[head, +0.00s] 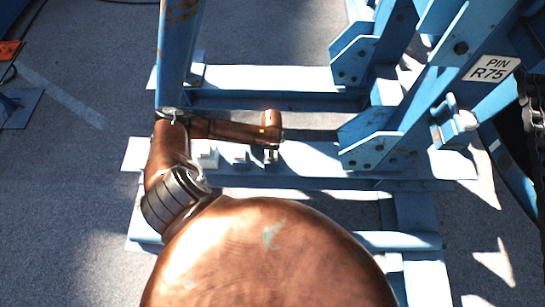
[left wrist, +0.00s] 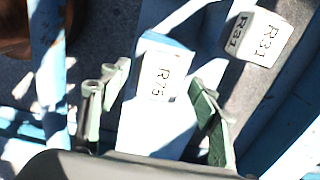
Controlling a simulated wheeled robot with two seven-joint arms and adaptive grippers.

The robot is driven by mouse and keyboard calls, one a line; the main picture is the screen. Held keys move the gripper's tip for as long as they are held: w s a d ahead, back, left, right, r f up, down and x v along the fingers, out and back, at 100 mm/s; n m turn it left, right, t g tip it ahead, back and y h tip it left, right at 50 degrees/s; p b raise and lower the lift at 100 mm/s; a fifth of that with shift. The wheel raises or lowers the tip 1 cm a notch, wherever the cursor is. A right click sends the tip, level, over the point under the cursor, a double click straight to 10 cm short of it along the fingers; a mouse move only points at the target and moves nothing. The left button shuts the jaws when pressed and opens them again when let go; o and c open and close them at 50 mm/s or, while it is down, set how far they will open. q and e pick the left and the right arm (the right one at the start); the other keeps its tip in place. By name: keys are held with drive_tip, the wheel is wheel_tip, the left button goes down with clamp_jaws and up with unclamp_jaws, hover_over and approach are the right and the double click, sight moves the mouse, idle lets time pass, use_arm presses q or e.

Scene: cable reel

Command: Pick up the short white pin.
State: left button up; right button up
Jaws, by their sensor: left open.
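My left gripper (left wrist: 157,88) is open in the left wrist view, with one finger on each side of a white block-shaped piece marked R75 (left wrist: 153,110). I cannot tell whether either finger touches it. A second white piece marked R31 (left wrist: 255,38) stands at the upper right, outside the fingers. I cannot tell from the labels which is the short white pin. My right gripper is not in view.
The blue steel frame (head: 310,158) has crossbeams and upright brackets (head: 370,140) to the right. A blue post (head: 178,60) rises close by my left arm. Grey floor (head: 60,170) is open at left.

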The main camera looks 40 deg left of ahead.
use_arm(q)
drive_tip(key=shift+c, duration=0.7)
clamp_jaws()
drive_tip(key=shift+w, duration=0.1)
wheel_tip(320, 180, up, 10)
drive_tip(key=p, duration=0.2)
drive_tip(key=shift+r, duration=0.1)
drive_tip(key=shift+r+p, duration=0.7)
drive_tip(key=shift+p, duration=0.5)
